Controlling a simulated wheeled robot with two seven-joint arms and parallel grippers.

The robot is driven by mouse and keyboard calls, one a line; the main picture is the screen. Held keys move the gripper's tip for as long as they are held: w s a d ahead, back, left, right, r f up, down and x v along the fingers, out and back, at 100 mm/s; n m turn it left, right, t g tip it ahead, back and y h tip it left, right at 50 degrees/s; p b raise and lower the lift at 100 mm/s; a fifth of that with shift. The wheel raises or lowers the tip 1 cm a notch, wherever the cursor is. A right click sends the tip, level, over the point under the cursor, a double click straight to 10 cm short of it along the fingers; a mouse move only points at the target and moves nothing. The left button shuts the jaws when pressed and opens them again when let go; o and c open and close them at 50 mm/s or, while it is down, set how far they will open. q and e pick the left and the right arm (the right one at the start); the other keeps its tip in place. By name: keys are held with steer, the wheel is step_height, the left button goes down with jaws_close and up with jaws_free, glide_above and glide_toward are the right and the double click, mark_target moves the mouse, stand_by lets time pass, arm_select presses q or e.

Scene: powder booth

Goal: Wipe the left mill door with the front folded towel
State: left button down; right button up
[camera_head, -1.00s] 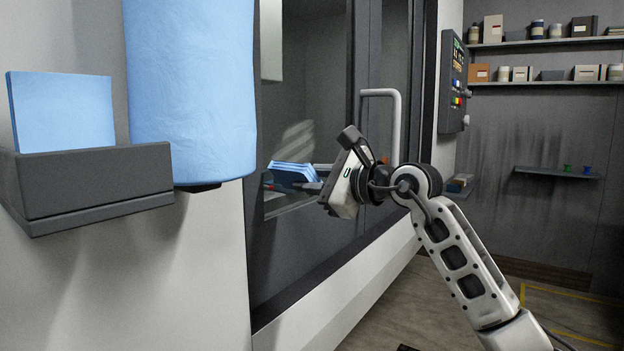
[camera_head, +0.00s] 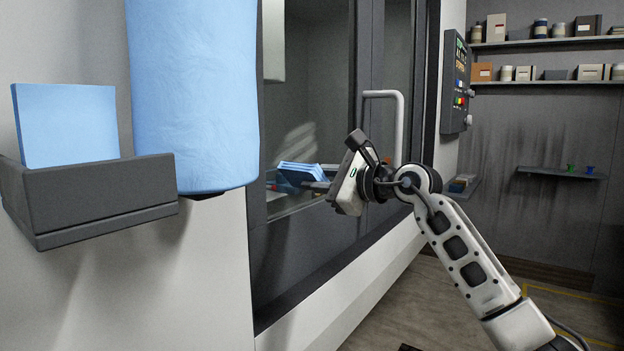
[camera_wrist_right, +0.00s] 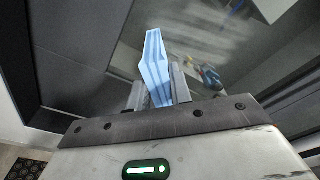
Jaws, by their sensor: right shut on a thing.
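My right gripper (camera_head: 318,184) is shut on a light blue folded towel (camera_head: 298,172). In the right wrist view, the folded towel (camera_wrist_right: 154,62) stands upright between the two fingers (camera_wrist_right: 155,95), its layered folds showing. The left mill door (camera_head: 300,240) has a dark frame around a grey glass pane. Pale streaks (camera_head: 298,137) mark the glass just above the towel. The towel is in front of the lower part of the pane; I cannot tell whether it touches the glass. My left gripper is not in view.
A dark wall bin (camera_head: 100,205) at the left holds another blue folded towel (camera_head: 66,125). A big blue roll (camera_head: 192,90) hangs beside it. A white door handle (camera_head: 398,125) stands out behind my wrist. A control panel (camera_head: 456,85) and wall shelves (camera_head: 545,83) are further right.

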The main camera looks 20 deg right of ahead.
mark_target(307, 164)
steer(key=shift+w+d+r+p, duration=0.7)
steer(key=shift+w+d+p, duration=1.3)
steer(key=shift+w+d, duration=2.05)
steer(key=shift+s+a+p, duration=0.5)
steer(key=shift+s+a, duration=1.65)
steer(key=shift+a, duration=0.3)
steer(key=shift+s+a+p, duration=0.45)
steer(key=shift+s+a, duration=1.7)
steer(key=shift+a, duration=0.3)
steer(key=shift+s+a, duration=0.5)
steer(key=shift+a, duration=0.1)
steer(key=shift+r+p, duration=0.35)
steer(key=shift+r, duration=0.3)
steer(key=shift+w+d+r, duration=0.1)
steer(key=shift+w+d, duration=0.35)
steer(key=shift+d, duration=0.05)
steer(key=shift+w+d+b, duration=0.35)
steer(key=shift+w+d, duration=0.35)
steer(key=shift+d, duration=0.15)
steer(key=shift+w+d+b, duration=0.4)
steer(key=shift+w+d, duration=0.3)
steer(key=shift+d, duration=0.25)
steer(key=w+d, duration=0.5)
steer(key=d, duration=0.1)
steer(key=shift+w+d, duration=0.15)
steer(key=shift+d, duration=0.25)
